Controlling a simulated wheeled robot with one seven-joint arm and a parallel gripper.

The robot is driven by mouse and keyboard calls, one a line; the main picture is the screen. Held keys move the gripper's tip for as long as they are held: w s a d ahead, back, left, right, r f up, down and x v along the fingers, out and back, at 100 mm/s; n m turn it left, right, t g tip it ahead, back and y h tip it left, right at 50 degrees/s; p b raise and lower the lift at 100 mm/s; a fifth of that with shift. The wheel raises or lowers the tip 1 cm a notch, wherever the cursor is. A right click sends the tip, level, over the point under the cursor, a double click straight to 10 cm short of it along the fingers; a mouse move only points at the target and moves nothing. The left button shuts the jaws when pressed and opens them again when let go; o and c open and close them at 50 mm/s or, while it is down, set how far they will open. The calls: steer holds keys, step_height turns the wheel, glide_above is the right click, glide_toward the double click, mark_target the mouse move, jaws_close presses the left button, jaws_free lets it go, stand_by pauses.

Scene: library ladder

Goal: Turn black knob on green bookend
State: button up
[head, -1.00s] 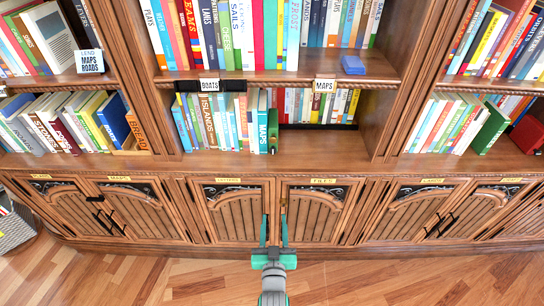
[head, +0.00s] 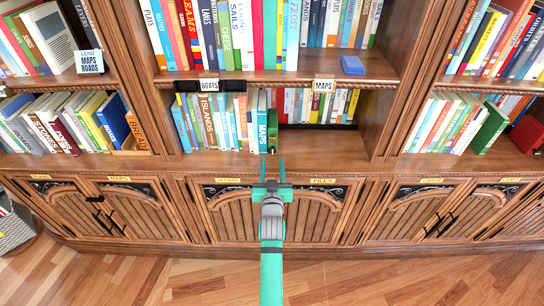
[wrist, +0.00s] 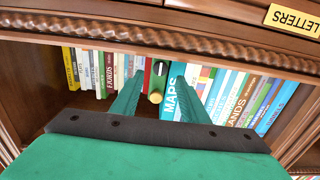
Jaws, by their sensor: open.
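The green bookend (head: 273,128) stands upright on the lower middle shelf, at the right end of a row of books. In the wrist view the bookend (wrist: 157,83) shows between my fingers, beside the teal MAPS book. A small dark spot on its face there may be the black knob (wrist: 157,69), but it is too small to tell its angle. My gripper (head: 272,168) is open and empty, in front of and slightly below the bookend, apart from it as far as I can tell. Its spread fingers (wrist: 160,88) point toward the shelf in the wrist view.
The MAPS book (head: 262,125) stands close at the bookend's left. Bare shelf (head: 325,148) lies to its right, with more books behind. The shelf's carved front edge (wrist: 100,32) and the cabinet doors (head: 237,215) lie below. A blue box (head: 352,65) sits on the shelf above.

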mark_target(273, 152)
steer(key=shift+w, duration=2.45)
steer(key=shift+c, duration=0.6)
steer(key=c, duration=0.9)
